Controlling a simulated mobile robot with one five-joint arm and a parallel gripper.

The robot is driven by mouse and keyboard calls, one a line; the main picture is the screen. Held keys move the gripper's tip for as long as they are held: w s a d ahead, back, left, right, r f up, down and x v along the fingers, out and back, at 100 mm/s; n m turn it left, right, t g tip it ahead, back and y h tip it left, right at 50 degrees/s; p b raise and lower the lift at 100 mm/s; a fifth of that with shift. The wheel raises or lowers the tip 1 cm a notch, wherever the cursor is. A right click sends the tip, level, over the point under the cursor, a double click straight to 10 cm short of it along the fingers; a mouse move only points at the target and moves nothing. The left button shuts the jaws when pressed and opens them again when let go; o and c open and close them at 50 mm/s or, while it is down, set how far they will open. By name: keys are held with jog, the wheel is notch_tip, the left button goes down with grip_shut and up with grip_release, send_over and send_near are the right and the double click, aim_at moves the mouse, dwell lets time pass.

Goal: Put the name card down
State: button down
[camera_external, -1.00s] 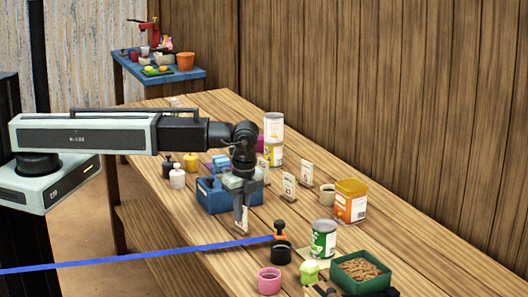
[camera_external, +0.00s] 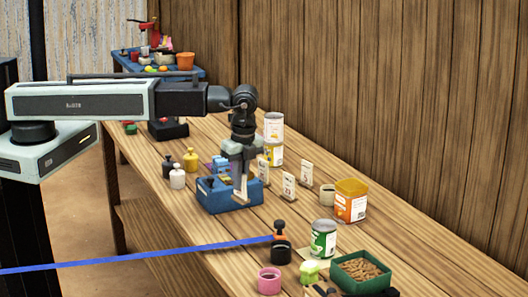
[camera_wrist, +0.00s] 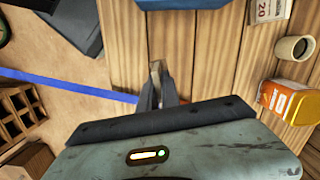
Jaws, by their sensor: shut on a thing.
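My gripper (camera_external: 241,186) is shut on the name card (camera_external: 241,197), a small pale upright piece with a wooden foot. In the outside view the card hangs in front of the blue box (camera_external: 215,198), and the gripper fingers hide part of it. I cannot tell how high it is above the table (camera_external: 190,232). In the wrist view my gripper (camera_wrist: 160,88) points at bare planks, with the card (camera_wrist: 157,66) seen almost end-on between its fingertips.
White (camera_external: 177,179) and yellow (camera_external: 190,160) bottles stand left. Bare planks lie before the blue box.

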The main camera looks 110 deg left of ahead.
jog(key=shift+r, duration=0.1)
jog(key=shift+m, duration=0.4)
notch_tip(320, 180, up, 6)
jog(key=p, duration=0.6)
jog(key=shift+w+r, duration=0.1)
jog(key=a+f+m+t+b, duration=0.1)
jog(key=a+f+m+b, duration=0.1)
jog(key=a+m, duration=1.45)
jog(key=s+a+f+n+b, duration=0.2)
jog(key=s+a+n, duration=0.1)
jog(key=s+a, duration=1.05)
jog(key=s+a+f+n+b, duration=0.25)
jog(key=s+a, duration=0.85)
jog(key=a, duration=0.6)
jog(key=w+a, duration=0.8)
jog(key=a, duration=0.5)
jog(key=shift+w+a+f+n+y+b, duration=0.2)
jog(key=shift+w+f+n+y+b, duration=0.1)
jog(key=shift+f+b, duration=0.1)
